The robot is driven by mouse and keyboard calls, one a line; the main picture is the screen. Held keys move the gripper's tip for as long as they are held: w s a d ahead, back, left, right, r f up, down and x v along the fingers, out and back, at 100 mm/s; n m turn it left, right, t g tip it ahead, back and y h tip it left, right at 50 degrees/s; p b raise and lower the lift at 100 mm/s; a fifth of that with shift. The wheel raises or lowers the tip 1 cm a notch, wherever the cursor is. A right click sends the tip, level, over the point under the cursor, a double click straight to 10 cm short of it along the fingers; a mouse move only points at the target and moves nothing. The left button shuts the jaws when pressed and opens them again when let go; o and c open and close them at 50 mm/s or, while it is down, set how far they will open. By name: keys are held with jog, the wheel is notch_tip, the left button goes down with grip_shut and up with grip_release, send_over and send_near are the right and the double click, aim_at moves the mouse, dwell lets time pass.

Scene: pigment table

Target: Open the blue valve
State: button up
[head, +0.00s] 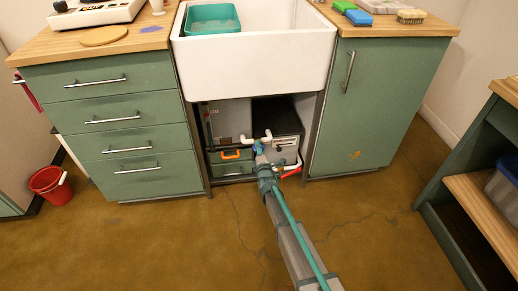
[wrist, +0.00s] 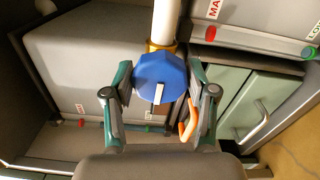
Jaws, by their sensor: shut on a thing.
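The blue valve (wrist: 160,78) is a blue knob with a white bar mark on its face, mounted on a white pipe with a brass-coloured collar. In the wrist view it lies between the two fingers of my gripper (wrist: 160,95), which is shut on it. In the head view my arm reaches into the open space under the sink, and my gripper (head: 260,158) is at the pipes there. Only a small blue part of the valve (head: 258,148) shows in the head view; the rest is hidden by my gripper.
A red handle (head: 291,172) is close to the right of my gripper. Cabinets stand on both sides of the opening, with the white sink (head: 250,65) above. The floor in front is clear.

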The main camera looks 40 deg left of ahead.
dwell(0.5)
jog(key=o, duration=1.2)
jog(key=shift+c, duration=0.2)
jog(key=shift+s+d, duration=0.1)
jog(key=v, duration=1.1)
jog(key=shift+s+d, duration=0.25)
jog(key=shift+d, duration=0.05)
jog(key=shift+r, duration=0.15)
